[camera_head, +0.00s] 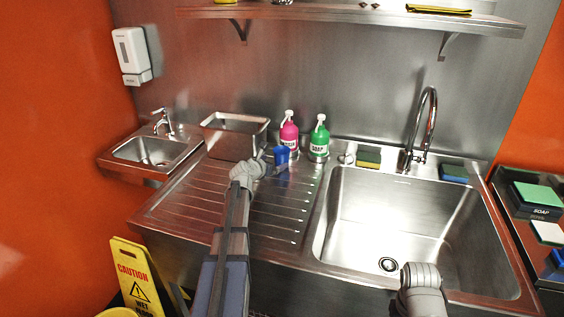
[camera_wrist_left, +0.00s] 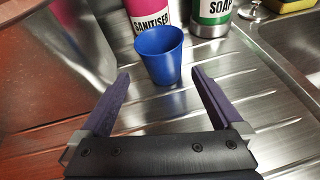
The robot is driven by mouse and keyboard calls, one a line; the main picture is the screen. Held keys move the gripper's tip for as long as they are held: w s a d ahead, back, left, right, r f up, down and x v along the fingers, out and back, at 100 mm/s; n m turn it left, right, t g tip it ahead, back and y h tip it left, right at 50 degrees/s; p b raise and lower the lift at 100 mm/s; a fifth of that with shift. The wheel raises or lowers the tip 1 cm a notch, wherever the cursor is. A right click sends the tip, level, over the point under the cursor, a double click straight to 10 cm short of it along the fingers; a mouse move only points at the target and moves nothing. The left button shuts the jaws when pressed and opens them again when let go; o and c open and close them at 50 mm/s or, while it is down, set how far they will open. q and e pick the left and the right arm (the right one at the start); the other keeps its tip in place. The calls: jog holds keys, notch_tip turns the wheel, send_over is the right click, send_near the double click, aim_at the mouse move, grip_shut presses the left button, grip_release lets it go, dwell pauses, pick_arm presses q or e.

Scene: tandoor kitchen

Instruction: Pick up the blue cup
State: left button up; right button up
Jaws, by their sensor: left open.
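The blue cup (camera_head: 282,156) stands upright on the ribbed steel drainboard (camera_head: 200,205), in front of the pink bottle. In the left wrist view the blue cup (camera_wrist_left: 160,54) is just beyond the fingertips, roughly centred between them. My left gripper (camera_wrist_left: 161,75) is open and empty, and its two purple fingers point toward the cup without touching it. In the head view my left gripper (camera_head: 270,160) is small beside the cup and its fingers are partly hidden. Part of my right arm shows at the lower right, but its gripper is not in view.
A pink sanitiser bottle (camera_head: 288,134) and a green soap bottle (camera_head: 319,140) stand close behind the cup. A steel container (camera_head: 236,134) is to its left. The sink basin (camera_head: 400,220) lies to the right, with a tall tap (camera_head: 430,120). A shelf (camera_head: 350,12) hangs above.

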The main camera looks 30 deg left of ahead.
aim_at(282, 158)
pick_arm(q)
jog(key=shift+d+b+x, duration=0.2)
jog(key=shift+b+x, duration=0.95)
jog(key=shift+x, duration=2.6)
jog(key=shift+r, duration=0.15)
jog(key=shift+c, duration=0.2)
jog(key=c, duration=1.4)
jog(key=shift+c, duration=0.2)
jog(key=shift+r, duration=0.15)
